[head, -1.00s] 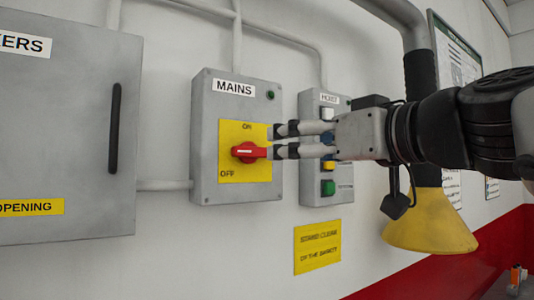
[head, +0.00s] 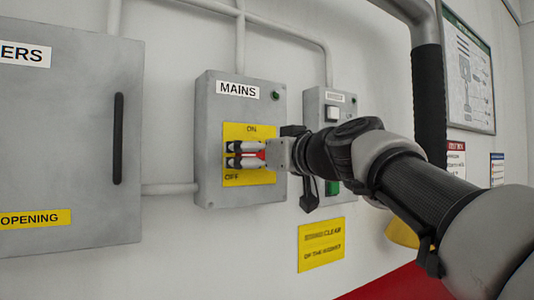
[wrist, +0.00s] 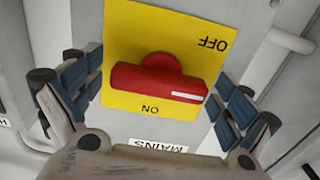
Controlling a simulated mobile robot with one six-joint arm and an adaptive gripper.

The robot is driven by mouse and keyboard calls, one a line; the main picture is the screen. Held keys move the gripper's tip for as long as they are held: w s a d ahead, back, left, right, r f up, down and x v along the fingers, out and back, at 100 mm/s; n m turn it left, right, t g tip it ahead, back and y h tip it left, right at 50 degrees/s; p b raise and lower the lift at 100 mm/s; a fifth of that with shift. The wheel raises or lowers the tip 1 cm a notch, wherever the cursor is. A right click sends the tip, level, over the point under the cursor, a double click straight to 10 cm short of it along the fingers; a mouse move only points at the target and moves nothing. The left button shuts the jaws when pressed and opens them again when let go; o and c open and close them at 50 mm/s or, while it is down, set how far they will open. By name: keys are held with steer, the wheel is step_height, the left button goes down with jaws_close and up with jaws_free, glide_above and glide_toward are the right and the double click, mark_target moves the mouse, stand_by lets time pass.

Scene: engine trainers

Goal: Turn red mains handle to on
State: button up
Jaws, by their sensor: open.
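The red mains handle (wrist: 158,82) lies across its yellow plate (wrist: 125,35) in the wrist view, with a white line at its right end, between the ON and OFF labels. In the head view the grey mains box (head: 209,140) hangs on the wall; the handle is mostly hidden behind my gripper (head: 230,154). My gripper is open, in front of the handle. In the wrist view its blue-padded fingers (wrist: 158,92) stand on either side of the handle's two ends, with gaps showing.
A grey hoist box (head: 314,115) with buttons is just right of the mains box, behind my arm. A grey cabinet (head: 70,150) with a black handle is on the left. Conduits (head: 168,188) run along the wall. A yellow sign (head: 321,244) is below.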

steer(key=shift+c, duration=0.6)
steer(key=c, duration=1)
steer(key=shift+o, duration=0.2)
steer(key=m, duration=0.4)
steer(key=shift+m, duration=0.4)
steer(key=m, duration=0.4)
steer(key=shift+m, duration=0.3)
steer(key=m+p, duration=0.1)
steer(key=m, duration=0.3)
steer(key=shift+m, duration=0.3)
steer(key=shift+m+p, duration=0.65)
steer(key=shift+m, duration=1.35)
